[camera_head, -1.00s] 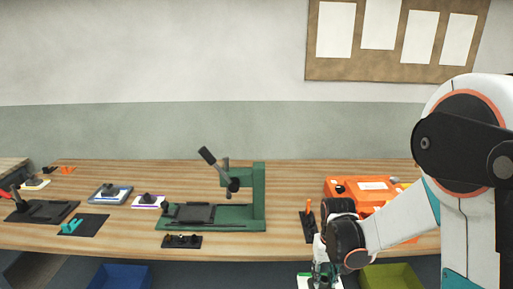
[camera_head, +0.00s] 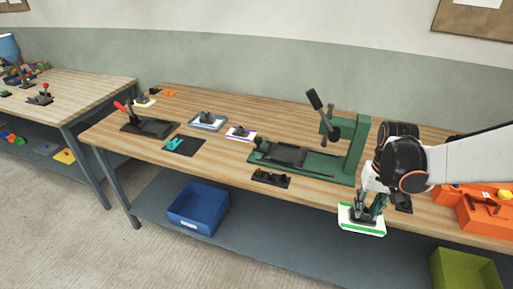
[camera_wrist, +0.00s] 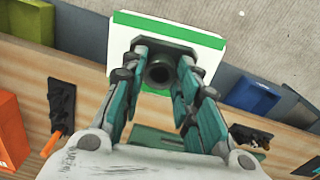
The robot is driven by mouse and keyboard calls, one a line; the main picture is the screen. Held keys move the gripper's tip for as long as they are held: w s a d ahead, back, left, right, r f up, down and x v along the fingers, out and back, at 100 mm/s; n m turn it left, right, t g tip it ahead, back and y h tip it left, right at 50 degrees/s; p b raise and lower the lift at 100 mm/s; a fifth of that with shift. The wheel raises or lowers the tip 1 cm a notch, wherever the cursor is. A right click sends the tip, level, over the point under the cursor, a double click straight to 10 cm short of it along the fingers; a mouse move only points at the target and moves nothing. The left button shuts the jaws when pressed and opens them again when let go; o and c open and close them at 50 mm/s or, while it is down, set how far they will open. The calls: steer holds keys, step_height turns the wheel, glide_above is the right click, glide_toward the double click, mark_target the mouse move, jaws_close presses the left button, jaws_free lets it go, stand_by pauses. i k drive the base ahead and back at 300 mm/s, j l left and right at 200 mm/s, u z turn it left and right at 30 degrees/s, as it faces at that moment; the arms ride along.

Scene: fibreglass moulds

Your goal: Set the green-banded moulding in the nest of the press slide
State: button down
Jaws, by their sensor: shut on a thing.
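The green-banded moulding (camera_head: 361,225) is a white plate with a green stripe along its edges and a dark knob on top. My gripper (camera_head: 368,207) is shut on its knob and holds it in front of the table's front edge, above the lower shelf. The wrist view shows the moulding (camera_wrist: 206,42) at the fingertips, with the round dark knob between the jaws. The green press (camera_head: 362,140) stands on the table left of my gripper, its lever raised. Its slide (camera_head: 284,154) extends to the left with a dark frame; I see no moulding in it.
Purple-edged (camera_head: 241,133) and blue-edged (camera_head: 207,121) mouldings lie left of the press. A black holder (camera_head: 271,179) sits before it. An orange case (camera_head: 488,210) is at right. A blue bin (camera_head: 198,207) and green bin (camera_head: 465,270) stand below the tabletop.

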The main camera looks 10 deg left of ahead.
mark_target(286, 153)
steer(key=i+j+u, duration=0.15)
steer(key=u, duration=0.3)
steer(key=i+j+u, duration=0.2)
steer(key=u, duration=0.3)
steer(key=i+j+u, duration=0.15)
steer(key=u, duration=0.3)
steer(key=i+j, duration=0.2)
steer(key=i, duration=0.2)
steer(key=i+z, duration=0.15)
steer(key=z, duration=0.3)
steer(key=i+j+z, duration=0.1)
steer(key=z, duration=0.3)
steer(key=i+j+z, duration=0.1)
steer(key=z, duration=0.35)
